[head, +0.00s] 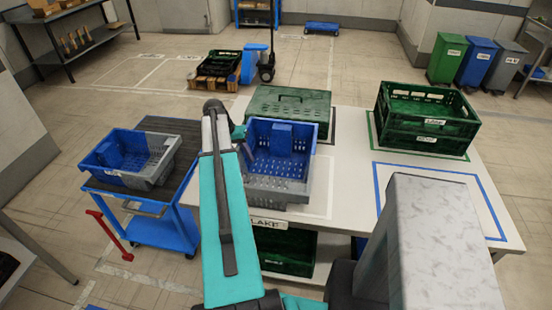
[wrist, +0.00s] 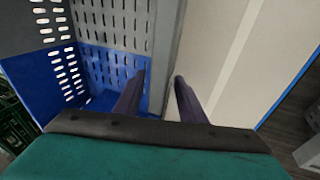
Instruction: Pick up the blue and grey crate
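A blue and grey crate (head: 283,190) stands on the white table, with perforated walls, blue at the far part and grey at the near part. It also fills the left of the wrist view (wrist: 110,25). My gripper (wrist: 159,80) is open at its side wall. One finger is on the inner side of the wall and the other on the outer side, with a gap visible. In the head view my arm hides most of the gripper. A second blue and grey crate (head: 161,171) sits on a blue cart at the left.
A closed green crate (head: 290,108) stands behind the crate on the table (head: 345,190). Stacked green crates (head: 424,130) stand at the right. A blue-taped rectangle (head: 430,172) is partly bare, partly hidden by my body. The cart (head: 160,232) stands left of the table.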

